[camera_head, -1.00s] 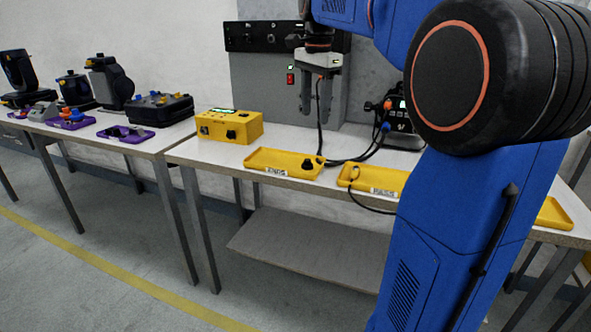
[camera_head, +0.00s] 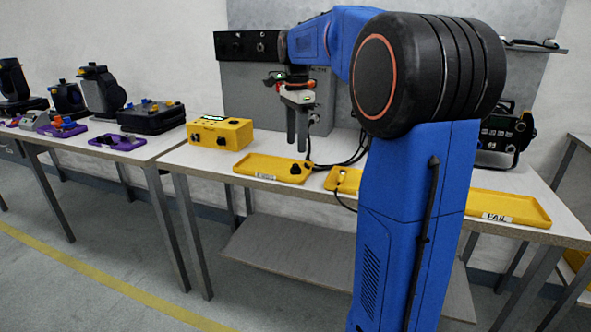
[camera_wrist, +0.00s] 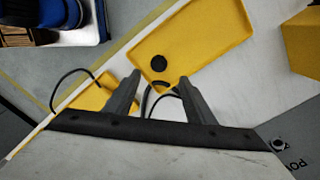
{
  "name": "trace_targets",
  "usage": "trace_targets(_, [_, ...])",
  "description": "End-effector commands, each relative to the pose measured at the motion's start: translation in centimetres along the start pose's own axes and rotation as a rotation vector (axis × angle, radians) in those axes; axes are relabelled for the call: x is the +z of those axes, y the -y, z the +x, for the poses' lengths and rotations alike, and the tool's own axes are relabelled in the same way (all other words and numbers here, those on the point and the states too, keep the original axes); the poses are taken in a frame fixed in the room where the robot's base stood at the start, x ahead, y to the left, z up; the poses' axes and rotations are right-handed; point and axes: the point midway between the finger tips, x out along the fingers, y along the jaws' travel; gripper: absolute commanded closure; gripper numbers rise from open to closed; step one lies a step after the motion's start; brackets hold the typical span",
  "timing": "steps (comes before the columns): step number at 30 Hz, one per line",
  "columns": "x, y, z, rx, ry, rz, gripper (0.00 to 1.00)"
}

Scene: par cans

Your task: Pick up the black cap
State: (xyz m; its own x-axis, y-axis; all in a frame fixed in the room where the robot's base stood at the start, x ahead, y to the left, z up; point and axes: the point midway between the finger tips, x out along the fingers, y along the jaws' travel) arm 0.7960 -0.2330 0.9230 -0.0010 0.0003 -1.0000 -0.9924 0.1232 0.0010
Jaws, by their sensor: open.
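The black cap (camera_head: 295,168) is a small round dark piece lying in the right part of a yellow tray (camera_head: 250,168) on the table. In the wrist view the cap (camera_wrist: 158,63) shows as a dark disc inside the same tray (camera_wrist: 205,35), close to its near edge. My gripper (camera_head: 297,146) points down above the cap and the tray's right end, apart from both. Its two fingers (camera_wrist: 159,78) are spread and empty. In the wrist view the cap appears between the fingertips and slightly beyond them.
Black cables (camera_head: 350,158) run over the table just right of the tray. A second yellow tray (camera_head: 345,181) is partly hidden by my arm; one marked FAIL (camera_head: 510,208) lies farther right. A yellow box (camera_head: 220,132) stands to the left, and a grey panel stands behind.

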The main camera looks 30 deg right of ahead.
Motion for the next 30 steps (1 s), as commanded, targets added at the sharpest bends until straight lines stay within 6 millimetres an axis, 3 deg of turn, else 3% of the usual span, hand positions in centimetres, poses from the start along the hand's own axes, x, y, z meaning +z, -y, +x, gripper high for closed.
trace_targets(3, [0.0,0.0,1.5,0.001,0.000,0.000,0.51])
trace_targets(11, [0.0,-0.1,3.1,0.001,0.000,0.000,0.51])
trace_targets(21, [0.1,-0.3,7.2,0.000,0.000,-0.001,0.51])
trace_targets(30, [0.1,-0.3,7.6,-0.001,0.000,-0.001,0.51])
